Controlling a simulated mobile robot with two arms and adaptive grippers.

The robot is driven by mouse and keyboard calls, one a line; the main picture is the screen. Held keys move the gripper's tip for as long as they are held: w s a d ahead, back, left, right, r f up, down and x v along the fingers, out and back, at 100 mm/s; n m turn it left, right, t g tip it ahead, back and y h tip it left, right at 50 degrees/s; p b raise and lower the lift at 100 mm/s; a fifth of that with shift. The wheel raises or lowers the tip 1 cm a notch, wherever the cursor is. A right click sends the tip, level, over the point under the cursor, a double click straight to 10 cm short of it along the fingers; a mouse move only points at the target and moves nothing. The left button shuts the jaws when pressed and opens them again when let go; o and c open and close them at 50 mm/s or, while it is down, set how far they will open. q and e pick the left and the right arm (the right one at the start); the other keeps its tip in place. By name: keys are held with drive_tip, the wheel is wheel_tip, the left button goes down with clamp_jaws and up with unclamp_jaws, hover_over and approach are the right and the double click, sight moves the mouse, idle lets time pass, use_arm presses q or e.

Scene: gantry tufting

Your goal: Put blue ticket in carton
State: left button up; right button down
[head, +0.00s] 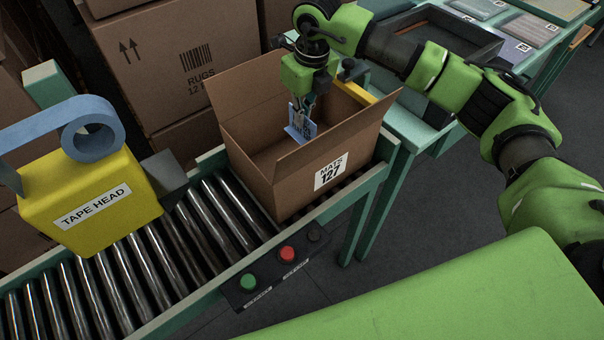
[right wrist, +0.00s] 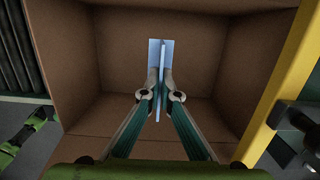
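The open carton (head: 262,178) stands on the roller conveyor, with a label reading MATS 127 on its front. My right gripper (head: 301,120) points down into the carton's opening. It is shut on the blue ticket (head: 300,131), which hangs from the fingertips. In the right wrist view the two fingers (right wrist: 161,88) meet on the ticket (right wrist: 162,55), seen nearly edge-on, with the brown carton walls (right wrist: 105,50) around it. I cannot tell how far the ticket is above the carton floor. My left gripper is not in view.
A yellow tape head (head: 90,200) with a blue roll stands left of the carton over the rollers (head: 190,235). Green and red buttons (head: 287,254) sit on the front rail. A yellow bar (head: 355,93) runs behind the carton. Large boxes (head: 175,65) stand behind; a table with a tray (head: 440,25) is at back right.

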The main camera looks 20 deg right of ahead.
sight(303, 138)
wheel_tip(303, 138, down, 10)
drive_tip(key=shift+s+r+p, duration=0.1)
drive_tip(key=shift+p, duration=1)
drive_tip(key=shift+f, duration=0.35)
drive_tip(key=shift+f, duration=0.1)
drive_tip(key=shift+f, duration=0.15)
drive_tip(key=c, duration=2.3)
unclamp_jaws()
